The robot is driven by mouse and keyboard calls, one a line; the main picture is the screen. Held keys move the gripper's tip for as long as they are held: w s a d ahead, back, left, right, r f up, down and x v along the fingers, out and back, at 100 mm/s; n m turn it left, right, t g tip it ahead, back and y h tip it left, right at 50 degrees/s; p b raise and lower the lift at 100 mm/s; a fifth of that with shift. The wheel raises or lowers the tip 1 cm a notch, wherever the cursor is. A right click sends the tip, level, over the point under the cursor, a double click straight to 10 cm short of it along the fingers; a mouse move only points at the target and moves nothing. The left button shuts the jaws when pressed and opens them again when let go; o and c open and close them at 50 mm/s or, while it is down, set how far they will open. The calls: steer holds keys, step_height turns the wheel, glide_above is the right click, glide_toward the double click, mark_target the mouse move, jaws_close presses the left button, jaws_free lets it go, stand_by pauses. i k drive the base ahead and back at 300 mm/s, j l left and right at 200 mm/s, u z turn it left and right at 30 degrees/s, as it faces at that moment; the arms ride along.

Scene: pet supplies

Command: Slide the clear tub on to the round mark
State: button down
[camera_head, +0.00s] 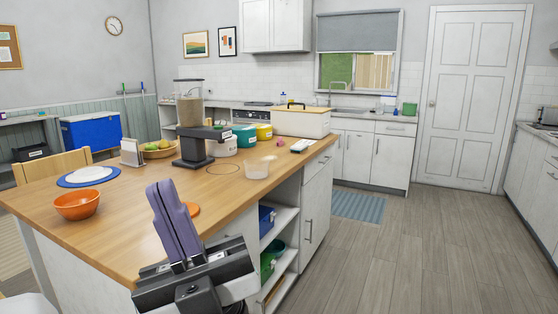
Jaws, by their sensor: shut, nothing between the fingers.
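The clear tub (257,168) stands upright on the wooden counter near its right edge. A thin dark ring outline, the round mark (223,175), lies flat on the counter just left of the tub. The two are close but apart. My gripper (160,188) is in the foreground, below and left of the tub. Its purple fingers are shut together and empty, well short of the tub in the picture.
An orange disc (191,209) lies close beside my gripper. A dispenser (191,125) stands behind the ring, with a white pot (222,147) to its right. An orange bowl (79,205) is at the left. Bare wood lies in front of the ring.

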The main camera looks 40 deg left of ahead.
mark_target(257, 169)
steer(key=i+l+u, duration=0.1)
steer(key=i+u, duration=0.35)
steer(key=i+l+u, duration=0.6)
steer(key=u, duration=0.25)
steer(key=i+l+u, duration=0.5)
steer(key=l+u, duration=0.2)
steer(key=u, duration=0.15)
steer(key=i+l+u, duration=0.1)
steer(key=l+u, duration=0.35)
steer(key=i+l+u, duration=0.2)
steer(key=i+l, duration=0.3)
